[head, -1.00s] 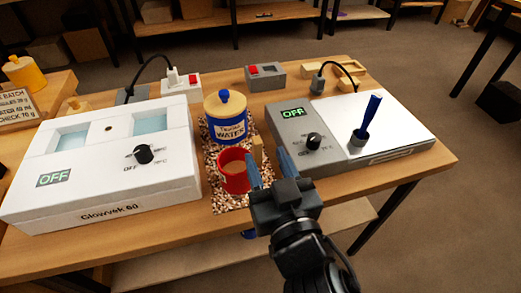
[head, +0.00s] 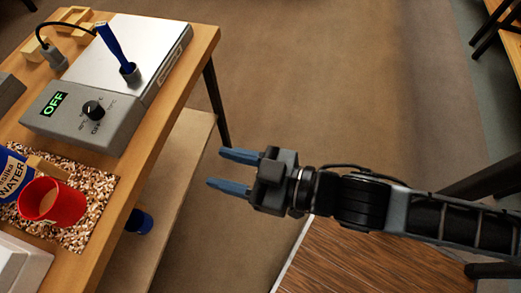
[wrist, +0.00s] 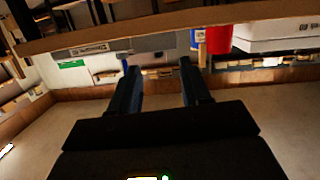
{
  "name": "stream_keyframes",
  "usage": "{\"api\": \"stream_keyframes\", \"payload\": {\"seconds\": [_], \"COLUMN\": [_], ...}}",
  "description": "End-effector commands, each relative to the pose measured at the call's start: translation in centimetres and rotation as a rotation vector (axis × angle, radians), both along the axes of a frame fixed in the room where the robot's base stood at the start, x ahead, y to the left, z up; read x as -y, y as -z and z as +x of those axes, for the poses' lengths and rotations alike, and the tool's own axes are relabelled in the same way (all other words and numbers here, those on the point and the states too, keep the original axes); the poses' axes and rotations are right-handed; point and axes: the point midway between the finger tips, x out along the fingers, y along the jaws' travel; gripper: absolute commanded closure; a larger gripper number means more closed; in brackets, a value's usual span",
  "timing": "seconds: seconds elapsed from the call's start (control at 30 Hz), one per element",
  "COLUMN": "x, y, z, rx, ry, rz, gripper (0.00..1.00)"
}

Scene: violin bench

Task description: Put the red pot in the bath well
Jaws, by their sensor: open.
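The red pot (head: 65,207) stands on a speckled mat (head: 100,180) on the bench, at the left of the head view. A brownish surface shows inside its mouth. In the wrist view the red pot (wrist: 219,39) shows at the top. My gripper (head: 213,169) is open and empty, over the floor to the right of the bench and well apart from the pot. Its fingers point towards the bench; they also show in the wrist view (wrist: 160,80). Only a white corner of the bath (head: 22,262) is in the head view; its wells are out of view.
The blue water canister (head: 12,185) stands beside the pot, partly cut off. A grey hotplate (head: 85,120) reading OFF, with a blue-handled tool (head: 110,45) upright on it, sits farther back. The bench's right edge (head: 150,150) lies between gripper and pot. Floor around the gripper is clear.

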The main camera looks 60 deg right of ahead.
Motion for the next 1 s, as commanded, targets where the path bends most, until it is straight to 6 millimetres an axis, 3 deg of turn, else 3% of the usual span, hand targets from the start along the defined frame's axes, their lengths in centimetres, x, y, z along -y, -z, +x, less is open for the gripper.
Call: {"api": "stream_keyframes", "payload": {"seconds": [0.03, 0.2, 0.4, 0.6, 1.0], "x": [1.2, 3.8, 5.5, 6.1, 6.1], "y": [0.2, -0.8, -2.8, -3.9, -4.0], "z": [-2.2, -8.2, -13.3, -15.2, -15.2], "rx": [-0.023, -0.062, -0.089, -0.098, -0.097], "ry": [0.022, 0.096, 0.187, 0.231, 0.233], "rz": [0.0, 0.01, 0.02, 0.025, 0.026], "gripper": [0.53, 0.53, 0.53, 0.53, 0.57]}}
